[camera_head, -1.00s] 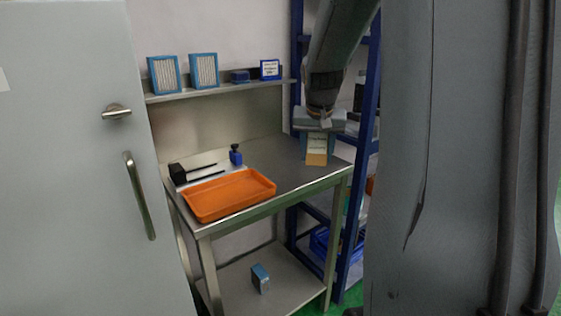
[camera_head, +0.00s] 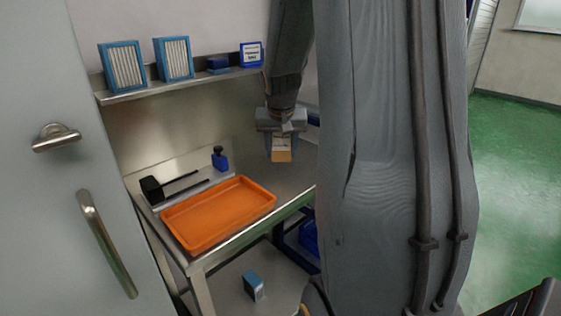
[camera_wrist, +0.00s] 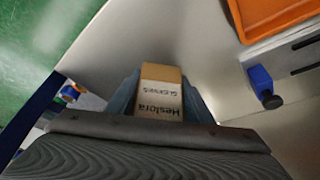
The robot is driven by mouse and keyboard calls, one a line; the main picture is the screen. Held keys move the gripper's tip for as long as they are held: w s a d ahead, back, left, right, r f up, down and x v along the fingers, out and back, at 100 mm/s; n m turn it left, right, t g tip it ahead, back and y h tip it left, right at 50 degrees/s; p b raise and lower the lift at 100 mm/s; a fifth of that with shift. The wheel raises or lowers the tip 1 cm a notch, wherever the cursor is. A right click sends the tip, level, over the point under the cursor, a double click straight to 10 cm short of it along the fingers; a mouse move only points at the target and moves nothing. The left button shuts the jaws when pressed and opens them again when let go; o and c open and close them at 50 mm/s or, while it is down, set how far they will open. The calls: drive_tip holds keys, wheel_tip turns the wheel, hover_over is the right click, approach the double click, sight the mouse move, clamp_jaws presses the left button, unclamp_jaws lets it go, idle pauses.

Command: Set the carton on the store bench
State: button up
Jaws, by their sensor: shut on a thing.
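The carton (camera_head: 282,155), white and tan with printed lettering, is in my gripper (camera_head: 281,146) over the right part of the steel bench. In the wrist view the carton (camera_wrist: 160,88) sits between the two blue-grey fingers of my gripper (camera_wrist: 160,98), which are shut on it. The bench (camera_head: 240,173) has a bare steel top around and below the carton. I cannot tell whether the carton touches the top. My arm and column hide the bench's right end in the head view.
An orange tray (camera_head: 202,247) takes up the bench's front left. A small blue box (camera_head: 253,285) is on the lower shelf. A grey door (camera_head: 50,230) stands at left.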

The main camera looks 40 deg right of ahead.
sight(282, 160)
drive_tip(key=shift+f, duration=2.1)
drive_tip(key=shift+f, duration=0.15)
drive_tip(key=o, duration=1.3)
drive_tip(key=shift+r, duration=0.3)
drive_tip(key=v, duration=1.1)
drive_tip(key=shift+s+a+r, duration=0.15)
drive_tip(key=shift+r, duration=0.15)
